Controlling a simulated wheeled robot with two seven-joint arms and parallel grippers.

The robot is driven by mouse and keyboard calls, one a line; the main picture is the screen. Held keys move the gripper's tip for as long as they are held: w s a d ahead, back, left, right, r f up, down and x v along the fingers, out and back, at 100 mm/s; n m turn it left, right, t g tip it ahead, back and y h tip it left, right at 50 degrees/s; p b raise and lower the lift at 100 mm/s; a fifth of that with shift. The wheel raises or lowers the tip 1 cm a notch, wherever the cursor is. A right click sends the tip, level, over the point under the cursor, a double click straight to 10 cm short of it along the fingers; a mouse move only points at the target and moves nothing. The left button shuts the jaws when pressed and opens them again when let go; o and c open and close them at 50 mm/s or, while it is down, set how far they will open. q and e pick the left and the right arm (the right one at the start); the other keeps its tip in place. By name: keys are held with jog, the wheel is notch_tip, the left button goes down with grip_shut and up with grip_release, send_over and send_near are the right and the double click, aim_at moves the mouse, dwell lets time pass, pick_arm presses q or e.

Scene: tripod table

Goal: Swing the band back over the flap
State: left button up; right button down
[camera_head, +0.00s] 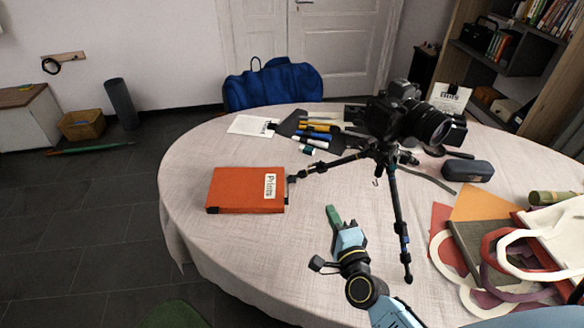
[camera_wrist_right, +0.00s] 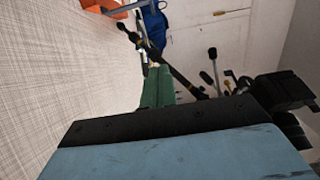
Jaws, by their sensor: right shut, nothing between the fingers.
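An orange folder box (camera_head: 238,188) with a white "Prints" label lies flat on the left part of the round table. Its lower corners look dark, and I cannot make out a separate band or how its flap sits. Part of the orange folder shows at the top of the right wrist view (camera_wrist_right: 101,4). My right gripper (camera_head: 332,212) has green fingertips and is shut and empty over the table, right of and a little below the folder, apart from it. The green fingers also show in the right wrist view (camera_wrist_right: 158,84). My left gripper is out of view.
A black tripod with a camera (camera_head: 405,115) stands on the table (camera_head: 225,245); one leg reaches left to the folder's right side, another comes down right of my gripper. Pens (camera_head: 315,135) lie behind, a dark case (camera_head: 467,170) and bags (camera_head: 555,245) at right. The front left is clear.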

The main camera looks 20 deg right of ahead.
jog(key=w+a, duration=0.2)
jog(key=w, duration=0.9)
jog(key=shift+w+b, duration=0.15)
jog(key=shift+b, duration=0.15)
jog(key=shift+r, duration=0.1)
